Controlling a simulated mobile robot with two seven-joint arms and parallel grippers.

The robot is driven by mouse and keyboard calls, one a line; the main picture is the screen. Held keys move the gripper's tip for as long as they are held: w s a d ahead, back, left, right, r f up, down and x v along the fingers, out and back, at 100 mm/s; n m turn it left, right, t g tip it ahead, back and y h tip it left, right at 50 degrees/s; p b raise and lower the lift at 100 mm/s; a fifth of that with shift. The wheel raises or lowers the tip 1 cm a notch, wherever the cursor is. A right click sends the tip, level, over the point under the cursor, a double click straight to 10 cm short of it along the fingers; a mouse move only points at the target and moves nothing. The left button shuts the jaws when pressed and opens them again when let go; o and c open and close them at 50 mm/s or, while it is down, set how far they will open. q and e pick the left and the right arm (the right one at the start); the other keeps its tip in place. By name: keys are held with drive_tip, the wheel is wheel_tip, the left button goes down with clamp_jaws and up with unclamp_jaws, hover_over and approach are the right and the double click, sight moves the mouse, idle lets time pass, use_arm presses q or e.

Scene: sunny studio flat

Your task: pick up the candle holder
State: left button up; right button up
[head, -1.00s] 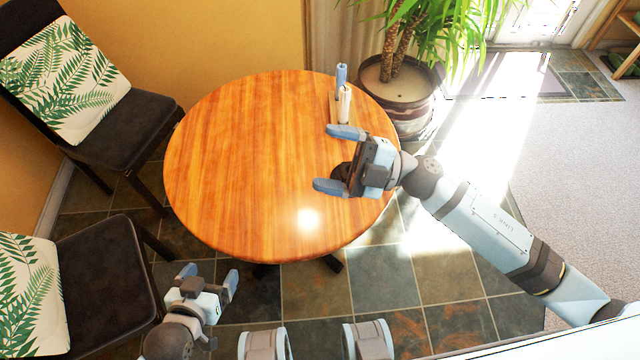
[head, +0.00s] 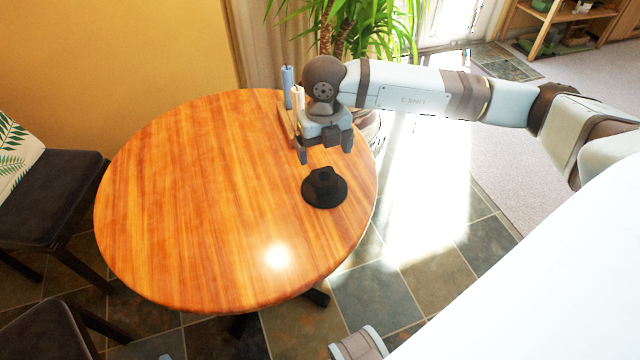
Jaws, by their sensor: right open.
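A black candle holder (head: 324,190) with a wide round base and a short raised cup stands upright on the right part of the round wooden table (head: 200,200). My right gripper (head: 324,151) is open, its two fingers pointing down. In the picture it is just above and behind the holder, with nothing between the fingers. I see no contact with the holder; the exact height gap is hard to tell. My left gripper is not in view.
A wooden stand (head: 286,128) with a blue stick (head: 288,86) and a white stick (head: 298,97) is close behind my right gripper, partly hidden. A potted plant (head: 345,30) is beyond. The table's left and middle are bare. A dark chair (head: 50,195) stands at left.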

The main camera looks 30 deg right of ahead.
drive_tip(key=b, duration=0.1)
hover_over(324, 178)
drive_tip(key=s, duration=0.1)
drive_tip(key=f, duration=0.4)
drive_tip(key=a+f, duration=0.1)
drive_tip(key=f, duration=0.1)
drive_tip(key=shift+s, duration=0.1)
wheel_tip(324, 178, down, 4)
drive_tip(key=shift+d+f+b, duration=0.1)
drive_tip(key=shift+d+b, duration=0.05)
drive_tip(key=shift+b, duration=0.45)
drive_tip(key=shift+c, duration=1.1)
drive_tip(key=c, duration=1.1)
drive_tip(key=shift+c, duration=1)
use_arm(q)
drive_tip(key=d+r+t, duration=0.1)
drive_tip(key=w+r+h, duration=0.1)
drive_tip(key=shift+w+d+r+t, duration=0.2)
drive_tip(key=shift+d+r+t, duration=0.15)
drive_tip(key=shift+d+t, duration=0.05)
use_arm(e)
drive_tip(key=shift+r, duration=0.25)
